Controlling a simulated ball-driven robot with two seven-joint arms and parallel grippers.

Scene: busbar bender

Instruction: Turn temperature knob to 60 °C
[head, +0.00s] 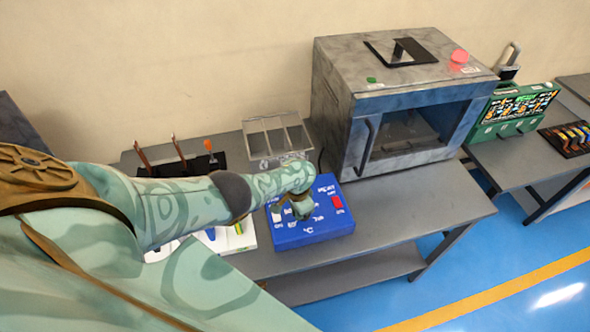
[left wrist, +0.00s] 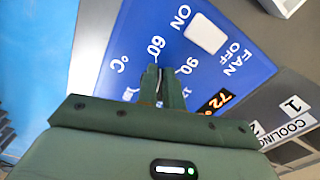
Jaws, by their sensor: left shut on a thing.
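The blue control box (head: 312,236) sits on the grey bench in the head view, with a red patch (head: 337,202) on its right side. My left gripper (head: 301,212) reaches down onto its top face. In the left wrist view the blue panel (left wrist: 135,45) shows the marks 60, 90 and °C, and my left gripper (left wrist: 160,88) stands among them. Its fingers are shut on the temperature knob, which they almost wholly hide; its pointer cannot be read. A display (left wrist: 215,102) shows orange digits, apparently 72. A white fan switch (left wrist: 206,33) lies between ON and OFF. My right gripper is out of view.
A grey oven (head: 365,120) with a blue-framed door stands behind the box to the right. A clear divided tray (head: 275,140) is behind it. The bench (head: 430,205) is bare at the right.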

